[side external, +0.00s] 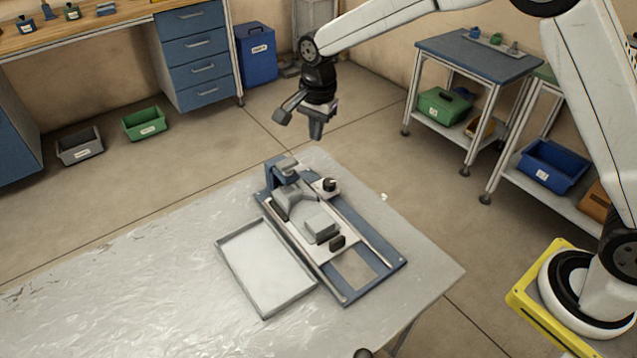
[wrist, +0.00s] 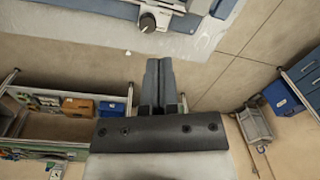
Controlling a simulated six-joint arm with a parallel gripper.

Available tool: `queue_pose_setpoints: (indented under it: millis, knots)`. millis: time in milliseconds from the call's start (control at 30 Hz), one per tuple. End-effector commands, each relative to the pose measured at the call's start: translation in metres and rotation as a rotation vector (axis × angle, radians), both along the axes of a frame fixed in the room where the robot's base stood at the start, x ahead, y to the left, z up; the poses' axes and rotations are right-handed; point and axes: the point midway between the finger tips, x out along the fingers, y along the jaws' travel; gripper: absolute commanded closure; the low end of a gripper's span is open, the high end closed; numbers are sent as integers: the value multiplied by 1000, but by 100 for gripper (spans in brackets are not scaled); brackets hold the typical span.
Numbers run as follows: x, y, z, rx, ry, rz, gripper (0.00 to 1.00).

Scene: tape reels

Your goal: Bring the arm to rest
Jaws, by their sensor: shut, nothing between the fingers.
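My gripper (side external: 316,128) hangs in the air beyond the far edge of the table in the side external view, above and behind the tape-reel fixture. In the wrist view its two dark fingers (wrist: 159,72) lie side by side, shut, with nothing between them. The fixture (side external: 325,225) is a blue base with pale rails, grey blocks and a black knob (side external: 329,184). It lies on the table, apart from my gripper. The knob also shows in the wrist view (wrist: 148,22), just past the fingertips. No loose tape reel can be made out.
A shallow grey tray (side external: 225,246) lies on the silver table (side external: 120,270), left of the fixture. A small white bit (side external: 384,197) lies near the table edge. A blue-topped cart (side external: 480,55) and drawer bench (side external: 200,60) stand behind. Open floor surrounds the space below my gripper.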

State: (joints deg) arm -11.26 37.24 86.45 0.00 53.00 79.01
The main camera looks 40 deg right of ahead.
Motion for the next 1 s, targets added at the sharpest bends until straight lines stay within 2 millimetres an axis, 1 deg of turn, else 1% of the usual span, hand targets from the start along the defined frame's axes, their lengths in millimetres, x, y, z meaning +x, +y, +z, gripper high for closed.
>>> queue_pose_setpoints:
  millis: [33,100,267,500,667,800,900,1000]
  knots:
    - [-9,-8,2,-2,-9,50,100]
    - [-21,-17,3,-7,-22,128,100]
    - [-50,-36,4,-21,-50,303,100]
    - [-101,-62,2,-54,-91,567,100]
    - [-138,-77,-1,-84,-115,742,100]
    - [-172,-88,-6,-115,-136,893,100]
    - [-195,-94,-10,-137,-146,992,100]
    - [-213,-99,-13,-156,-154,1073,100]
